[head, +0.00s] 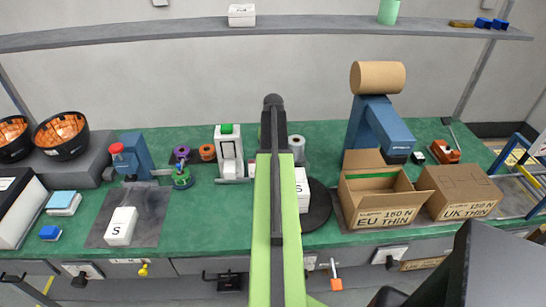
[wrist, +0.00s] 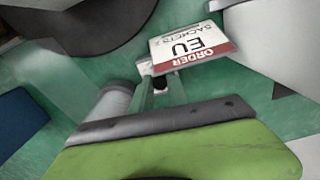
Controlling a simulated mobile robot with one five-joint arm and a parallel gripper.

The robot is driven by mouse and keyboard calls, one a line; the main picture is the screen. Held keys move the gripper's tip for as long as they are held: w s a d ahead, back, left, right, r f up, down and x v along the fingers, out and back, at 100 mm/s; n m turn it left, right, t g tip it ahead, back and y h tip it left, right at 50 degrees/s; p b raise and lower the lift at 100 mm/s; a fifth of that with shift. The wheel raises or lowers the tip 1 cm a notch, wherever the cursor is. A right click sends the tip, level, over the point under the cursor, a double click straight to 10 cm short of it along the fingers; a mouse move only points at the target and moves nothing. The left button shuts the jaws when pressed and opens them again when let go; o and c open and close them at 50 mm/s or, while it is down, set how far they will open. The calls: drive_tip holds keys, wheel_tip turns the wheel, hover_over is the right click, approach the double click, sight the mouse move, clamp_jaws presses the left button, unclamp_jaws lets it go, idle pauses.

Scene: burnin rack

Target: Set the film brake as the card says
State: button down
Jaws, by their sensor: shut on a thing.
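In the wrist view, a white card with a red border (wrist: 192,48) reads "ORDER EU SACHETS" and appears upside down. A pale roll (wrist: 112,103) lies just left of my gripper (wrist: 161,86). My gripper is shut on a small dark knob (wrist: 160,82), mostly hidden between its jaws. I cannot tell for sure that this is the film brake, nor its setting. In the head view, my green arm reaches over the bench and hides the gripper and the knob. The pale roll also shows there (head: 297,143), right of my arm.
A dark round plate (head: 318,207) and a white box (head: 302,188) are right of my arm. An open carton marked EU THIN (head: 383,217) and a closed UK THIN carton (head: 462,190) stand farther right. A white dispenser (head: 229,149) stands left of my arm.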

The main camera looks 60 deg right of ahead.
drive_tip(key=shift+s, duration=0.1)
drive_tip(key=c, duration=1.3)
unclamp_jaws()
wheel_tip(320, 180, up, 17)
drive_tip(key=p, duration=1.7)
drive_tip(key=shift+r, duration=0.2)
